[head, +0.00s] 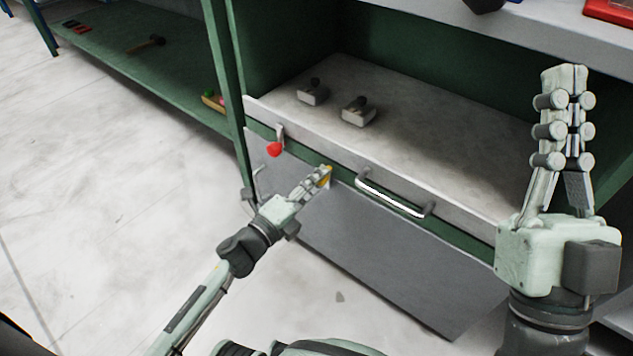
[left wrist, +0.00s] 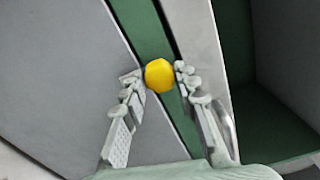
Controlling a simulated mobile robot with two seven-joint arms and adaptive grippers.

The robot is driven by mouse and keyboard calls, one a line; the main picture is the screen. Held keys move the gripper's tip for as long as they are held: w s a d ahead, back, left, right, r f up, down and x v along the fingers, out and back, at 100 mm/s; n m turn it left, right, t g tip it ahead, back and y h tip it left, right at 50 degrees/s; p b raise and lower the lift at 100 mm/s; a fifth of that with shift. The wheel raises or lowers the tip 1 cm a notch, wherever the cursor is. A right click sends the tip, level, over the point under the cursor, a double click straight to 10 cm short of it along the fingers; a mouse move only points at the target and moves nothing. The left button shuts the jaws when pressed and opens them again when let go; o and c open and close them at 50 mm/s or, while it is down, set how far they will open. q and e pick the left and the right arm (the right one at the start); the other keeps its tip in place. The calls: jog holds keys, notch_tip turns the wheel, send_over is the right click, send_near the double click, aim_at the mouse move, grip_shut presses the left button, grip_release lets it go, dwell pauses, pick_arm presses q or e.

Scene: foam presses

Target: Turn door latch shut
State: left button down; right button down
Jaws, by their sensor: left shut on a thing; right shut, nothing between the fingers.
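My left gripper (head: 322,178) is shut on a yellow knob (left wrist: 159,75), which is at the front edge of the cabinet, by the top of the grey door panel (head: 400,265). In the left wrist view the knob sits between the two fingertips, in front of a green strip. The part behind the knob is hidden, so I cannot tell how the latch is turned. A red knob (head: 275,149) on a short metal lever is to the left on the same front. My right gripper (head: 565,75) is shut and empty, raised at the right, apart from the cabinet.
A silver bar handle (head: 395,198) is just right of my left gripper. Two small grey-white blocks with dark knobs (head: 313,93) (head: 358,112) stand on the surface behind. A green post (head: 228,90) rises at the left. The pale floor (head: 100,190) at left is clear.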

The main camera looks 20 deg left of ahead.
dwell(0.4)
pick_arm(q)
jog(key=c, duration=1.2)
grip_release()
jog(key=v, duration=1.2)
